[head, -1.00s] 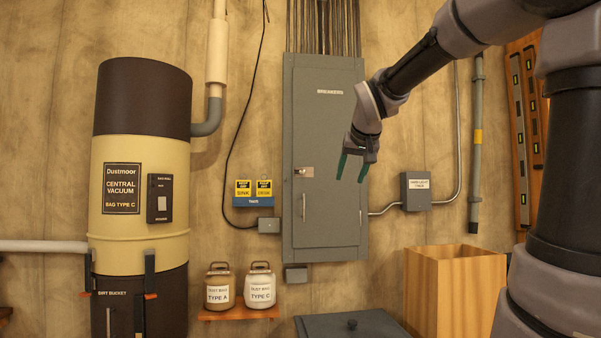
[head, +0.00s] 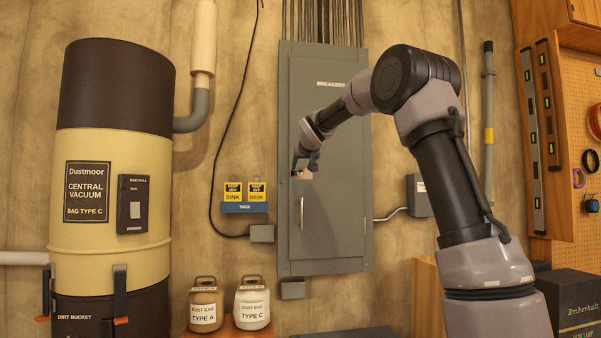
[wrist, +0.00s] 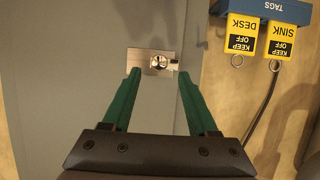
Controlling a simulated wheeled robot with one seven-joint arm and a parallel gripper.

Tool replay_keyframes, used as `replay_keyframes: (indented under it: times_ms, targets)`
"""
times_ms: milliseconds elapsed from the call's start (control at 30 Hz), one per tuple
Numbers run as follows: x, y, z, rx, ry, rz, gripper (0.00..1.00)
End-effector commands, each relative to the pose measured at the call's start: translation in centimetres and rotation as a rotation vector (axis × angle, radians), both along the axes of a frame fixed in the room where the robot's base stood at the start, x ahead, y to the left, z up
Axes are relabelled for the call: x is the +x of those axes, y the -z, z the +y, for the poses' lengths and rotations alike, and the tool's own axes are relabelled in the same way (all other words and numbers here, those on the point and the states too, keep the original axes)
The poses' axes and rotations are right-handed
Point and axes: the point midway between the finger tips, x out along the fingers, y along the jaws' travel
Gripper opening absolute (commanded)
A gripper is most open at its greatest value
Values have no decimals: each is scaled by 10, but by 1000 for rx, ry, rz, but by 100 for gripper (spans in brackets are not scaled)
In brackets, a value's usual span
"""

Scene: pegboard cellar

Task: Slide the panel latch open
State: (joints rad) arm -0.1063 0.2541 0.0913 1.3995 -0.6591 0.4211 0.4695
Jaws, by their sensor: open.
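The panel is a tall grey breaker box (head: 328,215) on the wall, labelled BREAKERS, with its door closed. The panel latch (wrist: 153,62) is a small silver plate with a round knob, seen in the wrist view at the door's edge. In the head view my gripper (head: 306,166) is in front of the latch and hides most of it. In the wrist view my gripper (wrist: 160,90) has its green fingers apart, with their tips at either side of the latch plate's lower edge. Nothing is held. I cannot tell whether the fingers touch it.
Yellow KEEP OFF tags (head: 245,192) hang on a blue rack left of the panel, also at upper right in the wrist view (wrist: 276,42). A vertical door handle (head: 302,213) is below the latch. A vacuum canister (head: 112,190) stands at left, dust bag jars (head: 251,303) below.

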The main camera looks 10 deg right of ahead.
Motion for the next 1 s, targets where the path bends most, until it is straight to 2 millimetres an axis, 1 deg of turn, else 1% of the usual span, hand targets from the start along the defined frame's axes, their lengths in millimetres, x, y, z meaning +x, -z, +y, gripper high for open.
replay_keyframes:
  times_ms: [33, 100, 233, 400, 633, 667, 700, 767, 800, 1000]
  targets:
    - [9, 4, 0, 1, 1, 1, 59]
    - [19, 9, -1, 1, 1, 1, 59]
    - [32, 13, -1, 1, 1, 0, 59]
    - [39, 16, -1, 1, 1, 1, 59]
    - [39, 16, -1, 1, 1, 0, 59]
    - [39, 16, -1, 1, 1, 0, 48]
    - [39, 16, -1, 1, 1, 0, 32]
    - [39, 16, -1, 1, 1, 0, 10]
    - [39, 16, -1, 1, 1, 0, 0]
    - [38, 16, -1, 1, 1, 0, 0]
